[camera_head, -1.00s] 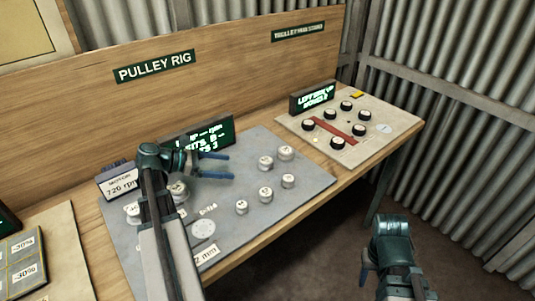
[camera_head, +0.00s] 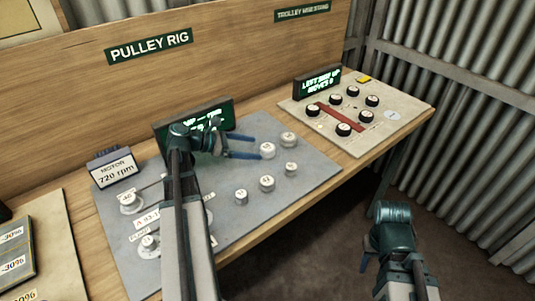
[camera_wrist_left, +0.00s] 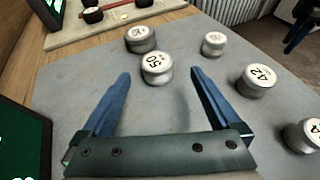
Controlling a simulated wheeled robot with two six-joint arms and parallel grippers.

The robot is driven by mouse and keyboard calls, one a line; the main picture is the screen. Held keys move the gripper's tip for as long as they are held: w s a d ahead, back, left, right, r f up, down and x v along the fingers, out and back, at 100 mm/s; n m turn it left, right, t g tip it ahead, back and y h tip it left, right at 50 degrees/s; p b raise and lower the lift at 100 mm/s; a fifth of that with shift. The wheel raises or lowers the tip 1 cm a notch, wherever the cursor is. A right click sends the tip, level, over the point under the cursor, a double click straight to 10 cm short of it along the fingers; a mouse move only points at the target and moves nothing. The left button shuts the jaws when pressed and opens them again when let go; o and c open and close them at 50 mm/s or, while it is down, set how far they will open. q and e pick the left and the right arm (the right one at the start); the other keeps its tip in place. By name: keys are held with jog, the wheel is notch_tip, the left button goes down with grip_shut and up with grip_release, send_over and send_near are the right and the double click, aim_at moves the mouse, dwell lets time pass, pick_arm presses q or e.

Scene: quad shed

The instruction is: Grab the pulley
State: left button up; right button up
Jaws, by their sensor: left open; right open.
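Several silvery pulleys with white numbered tops stand on the right part of the grey board (camera_head: 235,222). My left gripper (camera_head: 254,147) is open and empty, its blue fingers level above the board. In the head view its tips point at a pulley (camera_head: 267,150). In the left wrist view the pulley marked 50 (camera_wrist_left: 156,68) sits at the opening between the fingertips, apart from both. Another pulley (camera_wrist_left: 140,38) stands close behind it; one marked 42 (camera_wrist_left: 257,80) is to the right. My right gripper (camera_head: 367,257) is open, low at the right, away from the bench; its fingers are mostly hidden.
A motor sign (camera_head: 116,170) reading 720 rpm and a fixed wheel (camera_head: 130,202) are at the board's left. A dark display (camera_head: 222,112) stands behind my left gripper. A beige board (camera_head: 415,109) with several black knobs is farther right. Bare bench lies along the front edge.

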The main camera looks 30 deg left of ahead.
aim_at(264, 147)
pick_arm(q)
jog(key=shift+w+d+f, duration=0.1)
jog(key=shift+w+d, duration=0.05)
jog(key=x, duration=0.1)
jog(key=b+x, duration=0.2)
jog(key=x, duration=0.1)
jog(key=shift+w+a+f, duration=0.15)
jog(key=shift+a+f, duration=0.05)
jog(key=shift+f, duration=0.1)
jog(key=shift+w+d+f, duration=0.1)
jog(key=shift+w+d, duration=0.25)
grip_shut()
notch_tip(264, 147, up, 10)
jog(key=p, duration=1)
